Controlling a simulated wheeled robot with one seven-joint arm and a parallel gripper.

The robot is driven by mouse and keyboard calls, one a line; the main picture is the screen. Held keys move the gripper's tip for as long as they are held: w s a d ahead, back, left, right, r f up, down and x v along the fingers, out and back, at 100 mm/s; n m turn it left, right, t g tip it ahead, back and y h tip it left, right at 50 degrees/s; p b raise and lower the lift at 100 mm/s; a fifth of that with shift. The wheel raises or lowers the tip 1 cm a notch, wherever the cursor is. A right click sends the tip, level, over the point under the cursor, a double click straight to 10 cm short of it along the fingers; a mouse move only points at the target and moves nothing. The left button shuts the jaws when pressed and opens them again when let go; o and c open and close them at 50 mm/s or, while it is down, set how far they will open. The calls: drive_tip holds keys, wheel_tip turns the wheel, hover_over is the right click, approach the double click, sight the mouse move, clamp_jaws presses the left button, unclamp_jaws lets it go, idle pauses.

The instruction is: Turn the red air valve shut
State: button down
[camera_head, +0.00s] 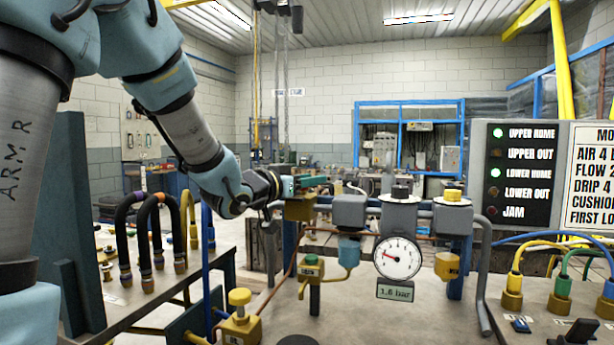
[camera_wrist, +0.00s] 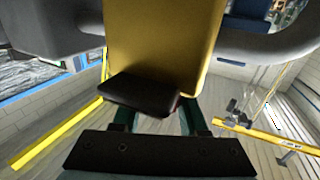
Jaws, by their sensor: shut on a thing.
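My gripper (camera_head: 318,182) is at the left end of the horizontal pipe run, just above a yellow valve body (camera_head: 299,209). In the wrist view the same yellow body (camera_wrist: 165,45) fills the upper middle. A dark block (camera_wrist: 143,95) lies across the teal fingers there. How far the valve is turned cannot be seen.
A round gauge (camera_head: 398,257) with a 1.6 bar plate (camera_head: 395,292) hangs right of the valve. Grey units (camera_head: 348,212) follow along the pipe. An indicator panel (camera_head: 520,170) stands at right, above coloured hoses.

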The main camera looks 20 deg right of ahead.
drive_tip(key=m+g+p, duration=0.1)
drive_tip(key=m+g+h+p, duration=0.1)
drive_tip(key=g, duration=0.1)
drive_tip(key=m+g+p, duration=0.1)
drive_tip(key=shift+s+d+r, duration=0.1)
drive_tip(key=shift+s+r, duration=0.1)
drive_tip(key=shift+s, duration=0.1)
drive_tip(key=shift+s+m+g+h+p, duration=0.2)
drive_tip(key=shift+m+g+p, duration=0.25)
drive_tip(key=shift+g, duration=0.25)
drive_tip(key=shift+s+m+g+h+p, duration=0.1)
drive_tip(key=shift+m+g+h+p, duration=0.1)
drive_tip(key=shift+m+g+p, duration=0.35)
drive_tip(key=shift+d+f+g, duration=0.1)
drive_tip(key=shift+g, duration=0.35)
drive_tip(key=shift+c, duration=2.2)
unclamp_jaws()
drive_tip(key=shift+f, duration=0.1)
drive_tip(key=a+b, duration=0.2)
drive_tip(key=a, duration=0.9)
drive_tip(key=shift+s, duration=0.15)
drive_tip(key=shift+d, duration=0.1)
